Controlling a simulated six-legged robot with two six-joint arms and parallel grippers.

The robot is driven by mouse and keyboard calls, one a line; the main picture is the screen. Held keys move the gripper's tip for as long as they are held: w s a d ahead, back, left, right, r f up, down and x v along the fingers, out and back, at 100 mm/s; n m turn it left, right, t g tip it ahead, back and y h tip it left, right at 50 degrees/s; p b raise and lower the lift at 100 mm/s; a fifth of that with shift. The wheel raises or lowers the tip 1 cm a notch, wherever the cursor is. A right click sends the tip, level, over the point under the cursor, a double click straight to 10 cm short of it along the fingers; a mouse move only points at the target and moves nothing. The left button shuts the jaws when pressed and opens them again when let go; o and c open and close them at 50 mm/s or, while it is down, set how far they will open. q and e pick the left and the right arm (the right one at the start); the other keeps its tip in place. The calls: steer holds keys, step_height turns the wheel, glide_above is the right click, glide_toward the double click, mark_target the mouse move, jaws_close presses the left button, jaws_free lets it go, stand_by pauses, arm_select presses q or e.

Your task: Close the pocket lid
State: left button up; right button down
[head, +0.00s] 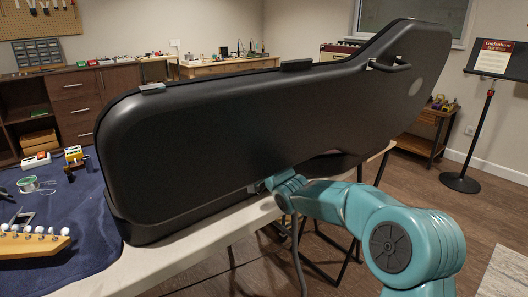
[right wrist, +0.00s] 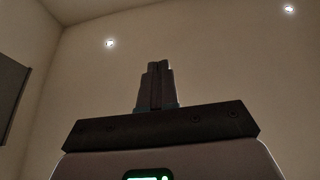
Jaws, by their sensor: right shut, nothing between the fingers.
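A large black guitar case (head: 230,130) stands on the table with a broad shell facing me, tilted up. This shell hides the inside of the case. No pocket lid shows in either view. My teal right arm reaches in from the right to the shell's lower edge, and its wrist is partly hidden there. In the right wrist view my right gripper (right wrist: 157,66) has its two fingers together, with nothing between them and only wall and ceiling behind. I cannot tell whether the right arm touches the case. My left gripper is not in view.
A white table (head: 190,258) holds the case. A blue cloth (head: 85,225) with a guitar headstock (head: 35,241) and small tools lies at left. A music stand (head: 484,115) is at right. The wooden floor in front of it is mostly open.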

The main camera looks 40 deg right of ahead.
steer(key=v, duration=1.6)
steer(key=shift+s, duration=0.2)
